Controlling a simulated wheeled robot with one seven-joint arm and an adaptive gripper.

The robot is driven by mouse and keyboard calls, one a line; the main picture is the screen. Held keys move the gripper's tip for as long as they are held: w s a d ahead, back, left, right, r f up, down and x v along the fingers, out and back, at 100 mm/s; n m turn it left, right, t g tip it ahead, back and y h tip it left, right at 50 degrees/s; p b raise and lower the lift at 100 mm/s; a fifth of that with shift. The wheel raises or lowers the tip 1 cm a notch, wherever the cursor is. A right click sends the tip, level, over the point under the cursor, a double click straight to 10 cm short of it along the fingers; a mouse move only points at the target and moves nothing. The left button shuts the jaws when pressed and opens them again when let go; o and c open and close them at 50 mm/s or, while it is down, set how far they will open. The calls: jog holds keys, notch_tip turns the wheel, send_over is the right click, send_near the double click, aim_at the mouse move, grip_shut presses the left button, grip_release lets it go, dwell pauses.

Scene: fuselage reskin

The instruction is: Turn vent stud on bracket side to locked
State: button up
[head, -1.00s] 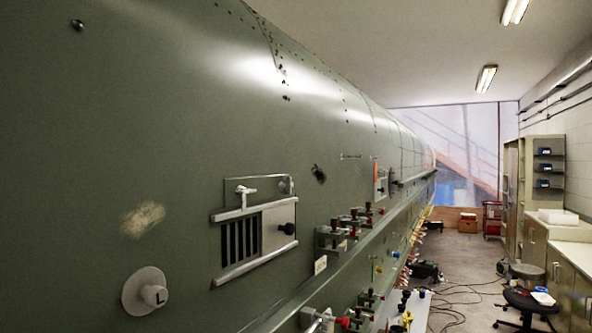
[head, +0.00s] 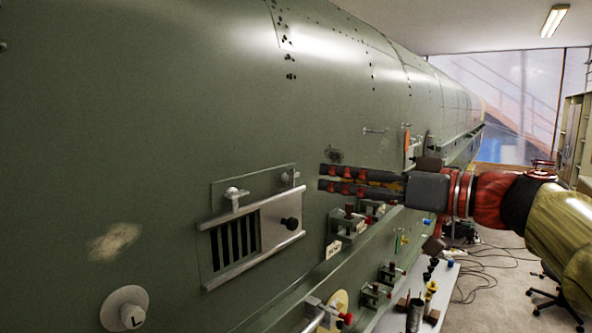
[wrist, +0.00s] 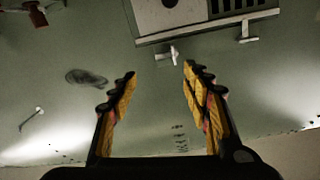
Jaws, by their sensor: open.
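The vent (head: 250,240) is a slotted grille panel between two pale rails on the green fuselage, with a black knob at its right. Two pale metal studs sit above its upper rail: a left stud (head: 236,196) and a right stud (head: 290,176). My gripper (head: 322,177) is open and empty, fingers pointing left, just right of the right stud. In the wrist view the vent is at the top; the stud on the knob side (wrist: 172,55) appears just beyond and between my fingertips (wrist: 159,70). The grille-side stud (wrist: 247,34) is farther right. I cannot tell whether either stud is locked.
Clamp brackets with red and black knobs (head: 346,222) stick out from the fuselage below my gripper. A dark smudge (wrist: 87,76) marks the skin. Cables lie on the floor at right.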

aim_at(287, 166)
jog(key=shift+w+a+r+n+p, duration=0.1)
jog(key=shift+w+a+n+p, duration=0.25)
jog(key=shift+w+a, duration=0.55)
jog(key=shift+w+a+r+n+p, duration=0.15)
jog(key=shift+w+a+n, duration=0.25)
jog(key=shift+a, duration=0.95)
jog(key=shift+w+a+r+n+p, duration=0.1)
jog(key=shift+w+a+n+p, duration=0.25)
jog(key=shift+w+a, duration=0.55)
jog(key=shift+s+a, duration=0.2)
jog(key=shift+s, duration=0.05)
jog(key=shift+c, duration=1.4)
jog(key=shift+s, duration=0.1)
jog(key=c, duration=0.6)
jog(key=shift+s+a, duration=0.1)
jog(key=shift+s, duration=0.05)
grip_shut()
jog(key=shift+r, duration=0.1)
